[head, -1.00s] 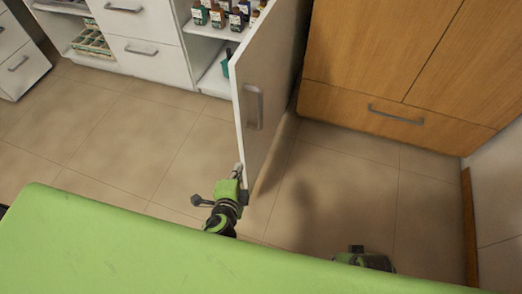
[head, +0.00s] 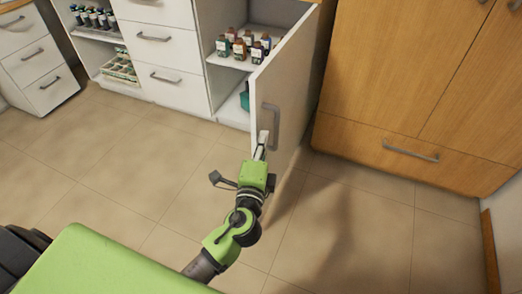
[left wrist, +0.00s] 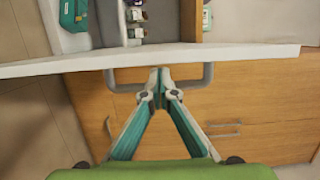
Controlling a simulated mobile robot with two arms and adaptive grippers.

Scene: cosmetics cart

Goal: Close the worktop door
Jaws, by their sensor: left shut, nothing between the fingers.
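The white worktop door (head: 292,90) stands open, swung out from the white cabinet (head: 207,50). Its grey bar handle (head: 277,126) is on the right-hand face. My left gripper (head: 262,138) is shut and empty at the door's near edge, close to the handle. In the left wrist view its closed fingertips (left wrist: 160,74) overlap the middle of the handle (left wrist: 203,84), just below the door's edge (left wrist: 245,53). I cannot tell whether they touch it. My right gripper is not in view.
Several small bottles (head: 240,48) stand on the cabinet shelf, with a teal item (head: 245,100) below. White drawers (head: 160,82) are to the left. A wooden cupboard (head: 400,80) stands right of the door. The tiled floor (head: 130,150) is clear.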

